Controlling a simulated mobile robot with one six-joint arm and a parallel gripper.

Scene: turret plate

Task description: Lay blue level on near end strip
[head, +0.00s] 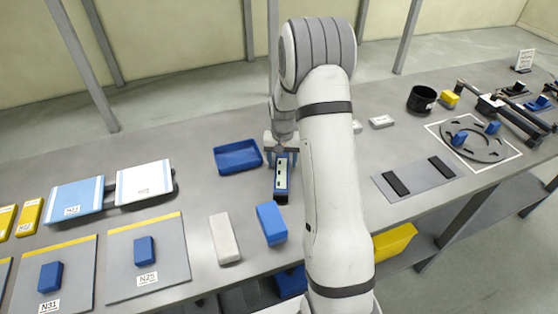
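A slim level (282,180), blue and dark with a pale top face, lies in line with the view near the middle of the bench. My gripper (281,155) is at its far end, with a finger to each side of it. The view is too small to tell whether the fingers touch the level or whether it is lifted. Two black strips lie on a grey plate to the right: a nearer left one (396,183) and a farther right one (441,167). Both strips look bare. My arm stands between the level and the plate.
A blue tray (237,170) is left of my gripper. A blue block (271,223) and a whitish block (224,239) lie nearer. A ring-shaped plate (458,155) with blue pieces and a black cup (421,108) are beyond the strips. Mats with blue blocks lie left.

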